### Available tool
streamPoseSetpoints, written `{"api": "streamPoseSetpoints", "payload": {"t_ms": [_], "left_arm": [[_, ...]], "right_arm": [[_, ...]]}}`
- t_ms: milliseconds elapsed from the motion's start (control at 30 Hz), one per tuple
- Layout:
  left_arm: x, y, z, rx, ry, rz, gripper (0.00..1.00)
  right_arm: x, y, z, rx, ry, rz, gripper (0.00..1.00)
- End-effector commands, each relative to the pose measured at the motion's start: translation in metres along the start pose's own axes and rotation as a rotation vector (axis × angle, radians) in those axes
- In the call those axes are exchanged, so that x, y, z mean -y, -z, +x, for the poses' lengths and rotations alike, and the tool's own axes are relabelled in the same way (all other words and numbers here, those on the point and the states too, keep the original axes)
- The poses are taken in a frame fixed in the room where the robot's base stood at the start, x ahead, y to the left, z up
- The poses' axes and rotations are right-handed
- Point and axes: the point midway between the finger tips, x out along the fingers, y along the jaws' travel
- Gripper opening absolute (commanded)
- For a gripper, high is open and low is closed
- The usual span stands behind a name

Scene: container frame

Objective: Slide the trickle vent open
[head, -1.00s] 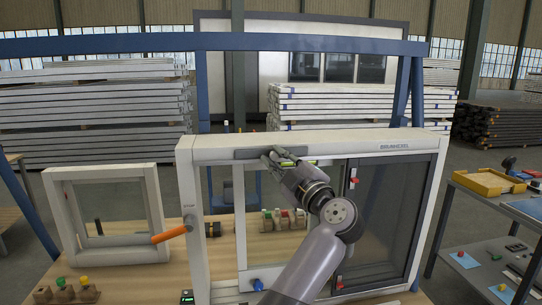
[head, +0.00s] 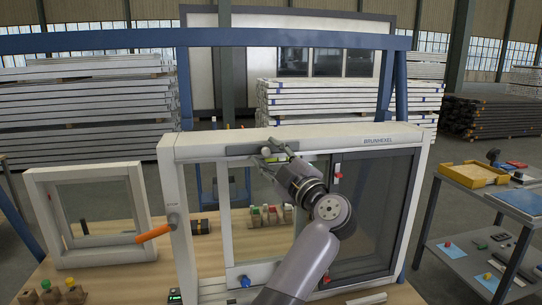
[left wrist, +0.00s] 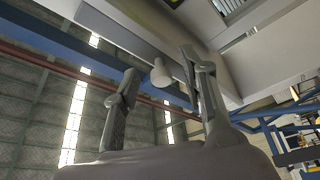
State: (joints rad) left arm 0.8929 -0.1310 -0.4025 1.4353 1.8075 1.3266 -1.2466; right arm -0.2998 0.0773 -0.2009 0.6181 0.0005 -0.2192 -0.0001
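The trickle vent (head: 240,150) is a grey bar along the top rail of the white window frame (head: 330,135). In the left wrist view its underside (left wrist: 125,22) runs across the top, with a pale round knob (left wrist: 160,74) hanging from it. My left gripper (head: 277,150) is up at the vent. In the left wrist view its two fingers (left wrist: 158,66) stand apart, one on each side of the knob. I see gaps between knob and fingers. The gripper hides part of the vent in the head view. My right gripper is not in view.
An orange handle (head: 154,233) sticks out left of the frame. A smaller white window (head: 90,252) stands at left. Coloured parts (head: 270,213) stand behind the glass, and a blue knob (head: 245,281) is on the lower rail. A cart (head: 490,205) stands at right.

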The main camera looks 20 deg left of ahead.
Motion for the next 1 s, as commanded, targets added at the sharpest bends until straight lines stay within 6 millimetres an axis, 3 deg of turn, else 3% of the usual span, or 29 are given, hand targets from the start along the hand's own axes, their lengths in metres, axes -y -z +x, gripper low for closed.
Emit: {"api": "streamPoseSetpoints", "payload": {"t_ms": [433, 1000], "left_arm": [[0.001, -0.001, -0.066, 0.004, 0.0, 0.0, 0.39], [0.0, -0.001, -0.072, 0.003, 0.0, 0.0, 0.39]], "right_arm": [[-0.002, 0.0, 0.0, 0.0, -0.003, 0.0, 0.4], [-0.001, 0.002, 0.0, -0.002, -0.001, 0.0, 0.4]]}}
